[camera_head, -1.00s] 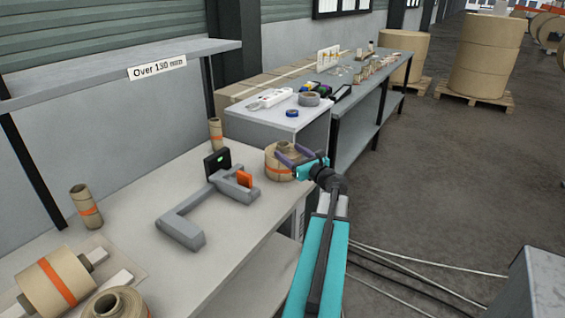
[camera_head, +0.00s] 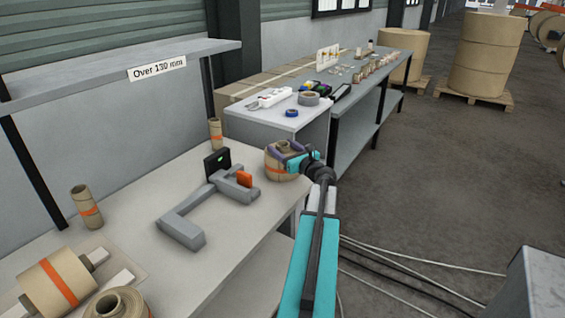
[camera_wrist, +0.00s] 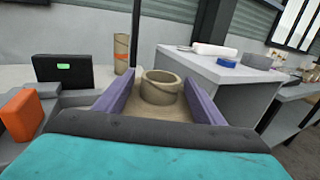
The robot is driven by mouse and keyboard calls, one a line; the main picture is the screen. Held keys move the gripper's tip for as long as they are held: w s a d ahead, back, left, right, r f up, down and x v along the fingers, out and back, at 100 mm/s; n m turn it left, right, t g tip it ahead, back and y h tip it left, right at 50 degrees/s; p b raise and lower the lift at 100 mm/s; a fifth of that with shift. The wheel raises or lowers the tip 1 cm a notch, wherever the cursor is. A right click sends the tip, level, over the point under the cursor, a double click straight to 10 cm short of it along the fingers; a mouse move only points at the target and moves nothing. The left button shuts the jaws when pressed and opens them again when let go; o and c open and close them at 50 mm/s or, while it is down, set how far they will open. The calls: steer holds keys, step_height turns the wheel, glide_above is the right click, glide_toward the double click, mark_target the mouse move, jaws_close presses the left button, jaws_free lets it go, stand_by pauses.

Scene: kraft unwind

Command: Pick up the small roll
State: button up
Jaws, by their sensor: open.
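A squat kraft roll (camera_head: 281,174) with an orange band and a raised core stands at the table's right edge. My gripper (camera_head: 281,149) is at its top, open. In the wrist view, the purple fingers lie on either side of the core (camera_wrist: 162,88), with the roll's body mostly hidden below. I cannot tell whether they touch it. A slim upright roll (camera_head: 86,207) stands at the left and another (camera_head: 215,133) at the back; the back one also shows in the wrist view (camera_wrist: 121,54).
A grey C-shaped gauge (camera_head: 183,232) with a dark display (camera_head: 216,163) and orange block (camera_head: 244,179) lies left of my gripper. Larger rolls (camera_head: 55,283) lie front left. A grey cabinet (camera_head: 275,120) with tape and a power strip stands close behind.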

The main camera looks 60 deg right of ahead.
jaws_close()
steer(key=shift+r, duration=0.1)
steer(key=shift+r, duration=0.2)
stand_by(0.4)
steer(key=shift+r, duration=1.2)
steer(key=r+b+v, duration=0.2)
steer(key=v, duration=1.4)
steer(key=shift+a+r, duration=0.1)
